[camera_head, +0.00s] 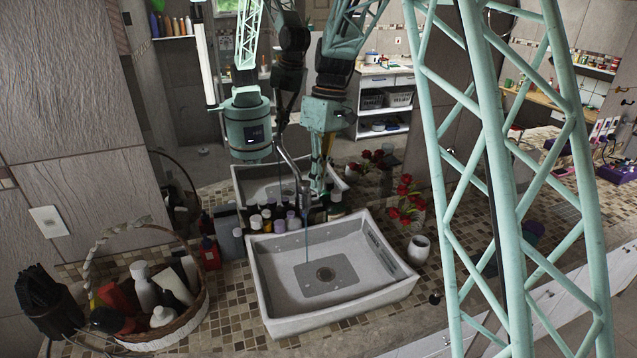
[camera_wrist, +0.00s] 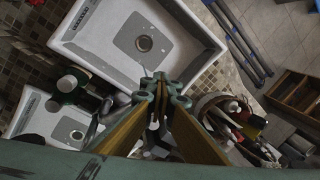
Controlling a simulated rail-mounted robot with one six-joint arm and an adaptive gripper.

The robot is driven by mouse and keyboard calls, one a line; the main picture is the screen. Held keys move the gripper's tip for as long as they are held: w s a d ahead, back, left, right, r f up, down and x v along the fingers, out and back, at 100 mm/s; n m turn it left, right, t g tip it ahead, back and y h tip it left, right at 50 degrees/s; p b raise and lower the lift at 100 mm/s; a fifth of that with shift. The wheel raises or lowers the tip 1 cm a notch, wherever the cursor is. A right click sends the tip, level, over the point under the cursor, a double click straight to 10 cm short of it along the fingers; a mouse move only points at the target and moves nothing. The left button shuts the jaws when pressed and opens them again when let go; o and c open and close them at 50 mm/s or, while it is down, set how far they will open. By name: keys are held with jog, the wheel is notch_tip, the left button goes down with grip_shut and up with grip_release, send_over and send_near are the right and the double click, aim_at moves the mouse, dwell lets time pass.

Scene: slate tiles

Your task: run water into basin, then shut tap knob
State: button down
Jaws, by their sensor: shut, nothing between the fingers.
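The white rectangular basin (camera_head: 398,289) stands on the mosaic counter in the head view; it also shows at the top of the wrist view (camera_wrist: 196,62). A thin bluish stream of water (camera_head: 307,237) falls from the tap (camera_head: 290,168) into it. A flat darker grey patch (camera_head: 345,272) surrounds the drain; I cannot tell its depth. My gripper (camera_head: 318,186) points down beside the tap, behind the basin; its shut, empty fingers also show in the wrist view (camera_wrist: 160,88). The tap knob is hidden or too small to make out, and contact with it cannot be told.
Several small bottles (camera_head: 270,221) line the basin's back edge. A wicker basket (camera_head: 199,306) of bottles stands left, and a white vase (camera_head: 419,250) with red flowers right. A mirror behind reflects the basin and arm. My lattice column blocks the right side.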

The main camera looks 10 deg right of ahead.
jog(key=shift+s+f+m, duration=0.35)
jog(key=shift+m, duration=0.15)
jog(key=shift+a, duration=0.1)
jog(key=c, duration=3.4)
grip_release()
jog(key=o, duration=0.6)
jog(key=shift+w, duration=0.1)
jog(key=shift+r, duration=0.1)
jog(key=shift+w+r, duration=0.1)
jog(key=shift+r, duration=0.05)
jog(key=shift+w+r, duration=0.1)
jog(key=shift+r, duration=0.25)
jog(key=shift+w+d+r, duration=0.2)
jog(key=shift+d+r, duration=0.15)
jog(key=shift+r, duration=1.45)
jog(key=shift+w+d+r, duration=0.15)
jog(key=shift+d+r, duration=0.15)
jog(key=shift+r, duration=1.55)
jog(key=shift+w+d+r, duration=0.2)
jog(key=shift+d+r, duration=0.15)
jog(key=shift+r, duration=1.45)
